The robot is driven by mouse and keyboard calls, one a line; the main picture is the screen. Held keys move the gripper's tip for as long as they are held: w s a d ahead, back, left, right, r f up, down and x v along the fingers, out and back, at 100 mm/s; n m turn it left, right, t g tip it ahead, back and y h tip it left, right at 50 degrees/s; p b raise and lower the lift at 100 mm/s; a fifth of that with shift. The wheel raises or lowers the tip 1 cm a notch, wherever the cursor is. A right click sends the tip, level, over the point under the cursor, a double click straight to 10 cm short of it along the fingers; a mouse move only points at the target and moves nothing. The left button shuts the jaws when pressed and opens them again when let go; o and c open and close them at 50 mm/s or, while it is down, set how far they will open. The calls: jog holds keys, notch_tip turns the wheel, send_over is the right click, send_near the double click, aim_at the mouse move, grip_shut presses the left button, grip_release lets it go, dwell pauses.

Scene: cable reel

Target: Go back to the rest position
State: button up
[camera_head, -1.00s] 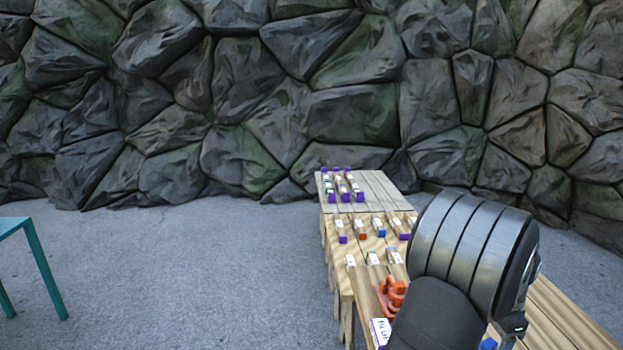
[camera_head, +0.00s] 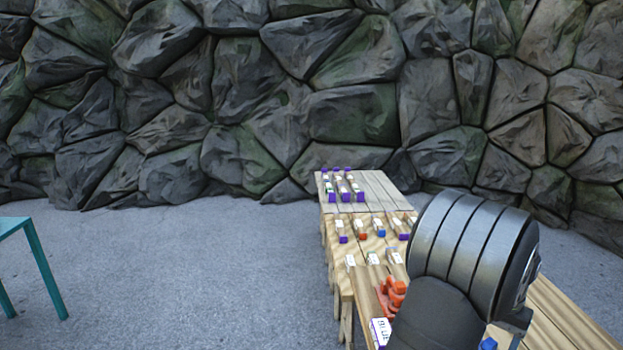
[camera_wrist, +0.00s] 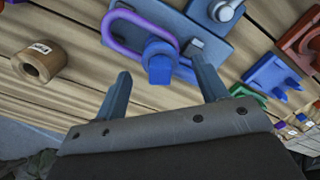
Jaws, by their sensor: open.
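My gripper (camera_wrist: 162,90) shows in the wrist view with its two fingers apart and nothing between them. Beyond the fingertips is a blue fixture (camera_wrist: 170,35) on the wooden table, with a purple loop (camera_wrist: 120,22) around its blue peg (camera_wrist: 159,62). I cannot tell how far the fingers are from it. In the head view my dark and silver arm covers the right part of the table, and my gripper is hidden there.
A brown spool (camera_wrist: 40,62) lies at the left in the wrist view; blue, green and red fixtures stand at right. In the head view, the wooden table (camera_head: 357,255) carries small labelled blocks and an orange fixture (camera_head: 392,296). A teal table (camera_head: 40,265) stands left, with open floor between.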

jog(key=shift+n, duration=0.6)
jog(key=m, duration=0.5)
jog(key=shift+m, duration=2.5)
jog(key=shift+n, duration=0.3)
